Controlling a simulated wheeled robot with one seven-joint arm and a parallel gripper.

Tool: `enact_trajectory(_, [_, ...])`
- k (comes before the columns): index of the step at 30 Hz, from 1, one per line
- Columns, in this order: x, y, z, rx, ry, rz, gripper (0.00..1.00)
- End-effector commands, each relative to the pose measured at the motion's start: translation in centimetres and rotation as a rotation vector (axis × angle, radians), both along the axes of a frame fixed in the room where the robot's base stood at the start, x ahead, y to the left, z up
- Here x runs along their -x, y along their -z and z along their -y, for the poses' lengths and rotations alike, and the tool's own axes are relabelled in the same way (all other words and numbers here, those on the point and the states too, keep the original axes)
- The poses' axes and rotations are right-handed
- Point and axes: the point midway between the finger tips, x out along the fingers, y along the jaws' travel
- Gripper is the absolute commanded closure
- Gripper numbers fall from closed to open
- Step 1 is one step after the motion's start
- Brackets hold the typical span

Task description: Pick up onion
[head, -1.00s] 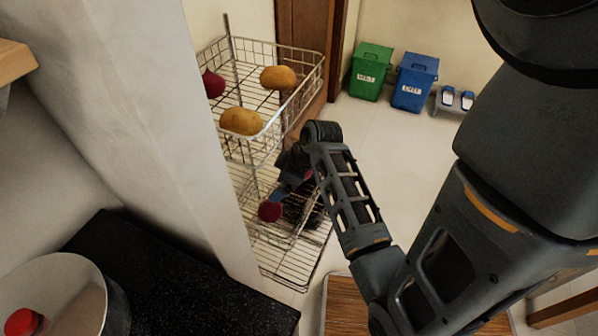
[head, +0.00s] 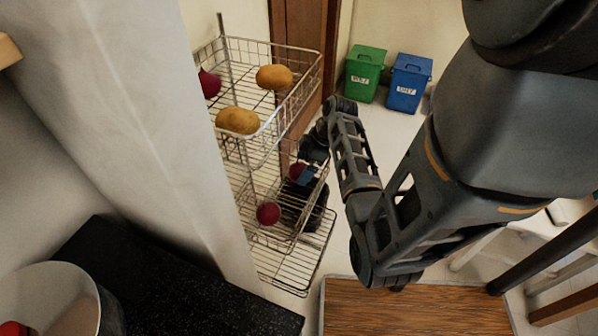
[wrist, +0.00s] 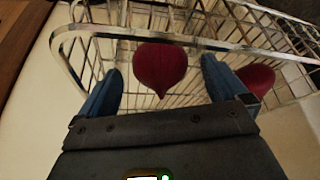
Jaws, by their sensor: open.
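A dark red onion (wrist: 160,68) lies in the wire basket, between the two blue fingers of my gripper (wrist: 161,70) in the wrist view. The fingers are open, with gaps on both sides of it. A second red onion (wrist: 256,80) is just right of the right finger, partly hidden by it. In the head view, my gripper (head: 308,172) is at the right side of the rack's middle level. One onion (head: 298,171) shows beside it and another (head: 268,214) lies to its lower left. A further onion (head: 209,84) sits in the top basket.
The wire rack (head: 290,118) has a raised rim close to my fingers. Two potatoes (head: 237,121) (head: 274,77) lie in its top basket. A pillar (head: 150,120) stands left. Green (head: 364,75) and blue (head: 410,85) bins stand behind. Some floor right of the rack is clear.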

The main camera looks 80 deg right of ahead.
Motion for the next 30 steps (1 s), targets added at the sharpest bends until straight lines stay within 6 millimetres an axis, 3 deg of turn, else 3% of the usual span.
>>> enact_trajectory(4, [-0.7,1.4,0.0,0.001,0.0,0.0,0.01])
enact_trajectory(12, [-0.8,1.7,0.0,0.002,0.001,0.0,0.01])
enact_trajectory(30, [-0.8,1.7,-0.1,0.001,0.0,0.0,0.57])
